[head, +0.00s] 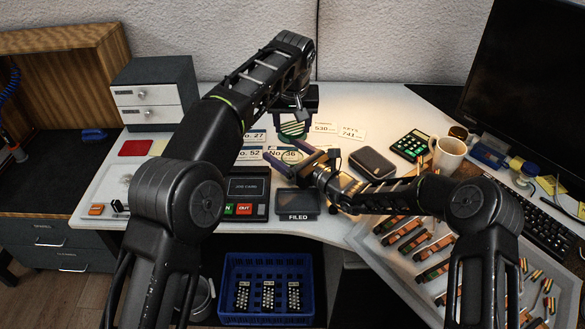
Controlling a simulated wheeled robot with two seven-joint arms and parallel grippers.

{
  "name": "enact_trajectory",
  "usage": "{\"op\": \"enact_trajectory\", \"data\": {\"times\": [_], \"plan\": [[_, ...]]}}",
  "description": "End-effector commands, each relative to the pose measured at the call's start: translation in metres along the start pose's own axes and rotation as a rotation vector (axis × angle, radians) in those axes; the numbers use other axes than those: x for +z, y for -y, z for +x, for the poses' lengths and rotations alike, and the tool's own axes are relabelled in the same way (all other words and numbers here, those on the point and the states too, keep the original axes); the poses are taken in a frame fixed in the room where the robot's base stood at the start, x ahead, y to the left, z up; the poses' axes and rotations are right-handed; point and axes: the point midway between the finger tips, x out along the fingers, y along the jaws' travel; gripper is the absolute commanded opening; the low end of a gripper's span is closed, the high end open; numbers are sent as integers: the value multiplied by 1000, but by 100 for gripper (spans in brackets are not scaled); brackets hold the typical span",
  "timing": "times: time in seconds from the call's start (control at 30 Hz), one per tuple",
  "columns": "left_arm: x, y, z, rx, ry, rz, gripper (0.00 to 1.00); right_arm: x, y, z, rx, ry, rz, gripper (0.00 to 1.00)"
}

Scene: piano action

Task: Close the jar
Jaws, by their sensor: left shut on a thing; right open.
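My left gripper (294,108) is in the middle of the head view, over the back of the white desk. It is shut on a small round thing with pale green stripes (293,128). The gripper partly covers this thing, and I cannot tell whether it is the jar or its lid. My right gripper (302,158) reaches in from the right, just below and in front of the left one. Its jaws are open, close to the label cards. I cannot clearly make out a separate jar or lid between the grippers.
Label cards (351,133) lie behind the grippers. A dark case (372,162), a green-keyed calculator (410,146) and a mug (448,152) stand to the right. A black tray marked FILED (298,203) is in front. A blue crate (267,261) sits below the desk.

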Motion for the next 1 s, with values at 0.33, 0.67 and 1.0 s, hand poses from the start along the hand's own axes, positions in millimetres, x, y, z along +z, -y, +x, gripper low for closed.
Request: {"op": "enact_trajectory", "data": {"times": [0.33, 0.67, 1.0], "plan": [[0, 0, 0, 0, 0, 0, 17, 0, 0, 0, 0, 0, 0, 58], [0, 0, 0, 0, 0, 0, 17, 0, 0, 0, 0, -1, 0, 31], [0, 0, 0, 0, 0, 0, 17, 0, 0, 0, 0, -1, 0, 3]]}}
